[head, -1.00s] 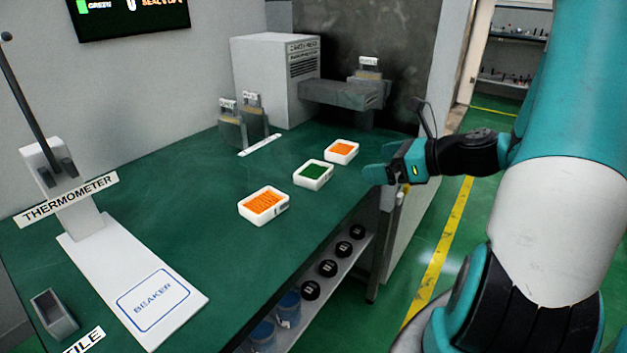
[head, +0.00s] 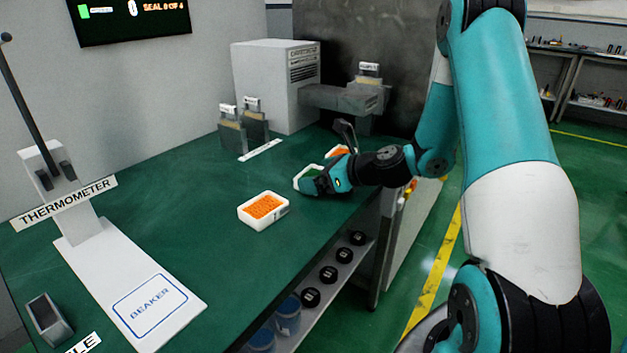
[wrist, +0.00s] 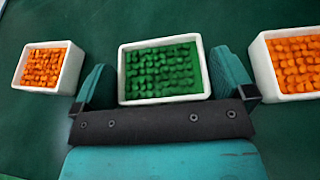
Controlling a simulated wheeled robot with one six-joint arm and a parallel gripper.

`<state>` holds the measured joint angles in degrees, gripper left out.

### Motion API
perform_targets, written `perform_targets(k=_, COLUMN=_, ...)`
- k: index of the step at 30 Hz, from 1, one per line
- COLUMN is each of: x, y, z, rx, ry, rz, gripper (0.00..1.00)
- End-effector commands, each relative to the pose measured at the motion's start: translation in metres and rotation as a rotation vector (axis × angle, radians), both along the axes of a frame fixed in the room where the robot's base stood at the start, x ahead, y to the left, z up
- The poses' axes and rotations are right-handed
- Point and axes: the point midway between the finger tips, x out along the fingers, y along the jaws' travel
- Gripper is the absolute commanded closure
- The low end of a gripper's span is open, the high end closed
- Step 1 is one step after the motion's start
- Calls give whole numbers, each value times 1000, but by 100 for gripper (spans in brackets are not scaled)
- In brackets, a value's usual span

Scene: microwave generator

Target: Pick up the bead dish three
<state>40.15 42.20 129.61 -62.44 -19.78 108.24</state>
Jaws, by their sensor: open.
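Three white dishes of beads stand in a row on the green bench; I cannot read which is three. The green-bead dish (head: 304,172) is partly covered by my gripper (head: 314,183). In the wrist view the green-bead dish (wrist: 163,70) lies between the two open teal fingers, with its near edge close to the dark palm bar. Nothing is gripped. The near orange-bead dish (head: 263,211) is in full view. The far orange-bead dish (head: 337,151) is mostly hidden behind my gripper. The wrist view has one orange dish (wrist: 46,67) at left and another (wrist: 290,64) at right.
A white machine (head: 276,86) and labelled holders (head: 242,125) stand at the back. A thermometer stand (head: 68,190) with a beaker pad (head: 150,303) is at left. The bench's front edge drops to a shelf (head: 325,290). Open bench lies left of the dishes.

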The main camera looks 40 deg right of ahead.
Motion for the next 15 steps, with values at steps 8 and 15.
perform_targets(k=8, x=5, y=2, z=-2, rx=0, ry=0, rz=-1, gripper=0)
perform_targets(k=15, x=5, y=2, z=-2, rx=0, ry=0, rz=-1, gripper=35)
